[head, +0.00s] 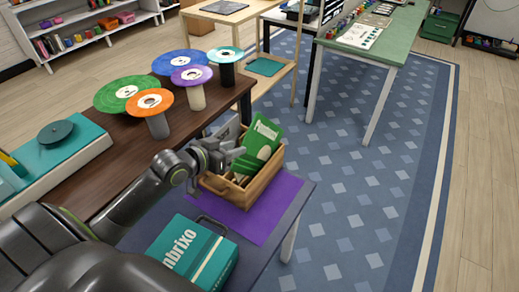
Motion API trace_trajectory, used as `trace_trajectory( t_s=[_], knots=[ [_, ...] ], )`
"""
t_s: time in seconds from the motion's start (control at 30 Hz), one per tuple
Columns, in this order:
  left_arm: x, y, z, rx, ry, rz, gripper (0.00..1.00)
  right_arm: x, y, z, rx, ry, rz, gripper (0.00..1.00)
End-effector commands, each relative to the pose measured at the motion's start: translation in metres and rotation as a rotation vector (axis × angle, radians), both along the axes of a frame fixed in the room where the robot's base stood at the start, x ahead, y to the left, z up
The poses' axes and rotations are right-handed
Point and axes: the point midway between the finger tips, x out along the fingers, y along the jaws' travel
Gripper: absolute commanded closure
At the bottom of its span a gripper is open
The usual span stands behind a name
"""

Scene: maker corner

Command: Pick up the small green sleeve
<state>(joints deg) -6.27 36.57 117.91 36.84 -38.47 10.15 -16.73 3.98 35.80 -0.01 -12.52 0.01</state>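A wooden crate (262,185) stands on a purple mat at the corner of the near table. Green sleeves stand in it. One green sleeve (265,130) with pale lettering rises well above the crate's rim and leans. Another green piece (246,164) shows lower down beside it, partly hidden. My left gripper (236,154) is over the crate's left side, with its fingertips at the left edge of the green sleeves. I cannot tell whether the fingers touch or hold one. My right gripper is not in view.
A turntable (55,140) sits at the left. Patterned rug floor is clear at the right.

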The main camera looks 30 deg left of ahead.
Motion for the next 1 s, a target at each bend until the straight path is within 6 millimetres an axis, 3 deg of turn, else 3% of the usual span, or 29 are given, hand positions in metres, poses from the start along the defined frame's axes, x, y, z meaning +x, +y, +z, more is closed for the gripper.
trace_trajectory(
  t_s=[0.17,0.5,0.83,1.0],
  knots=[
    [0.009,-0.002,-0.002,-0.002,-0.001,0.000,0.68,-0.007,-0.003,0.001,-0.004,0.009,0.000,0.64],
    [0.048,-0.010,-0.015,-0.001,0.001,0.002,0.68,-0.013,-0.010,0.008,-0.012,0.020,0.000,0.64],
    [0.053,-0.011,-0.018,0.001,0.001,0.001,0.68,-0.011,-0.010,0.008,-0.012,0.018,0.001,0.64],
    [0.053,-0.011,-0.018,0.001,0.001,0.001,0.89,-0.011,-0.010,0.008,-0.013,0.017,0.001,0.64]
  ],
)
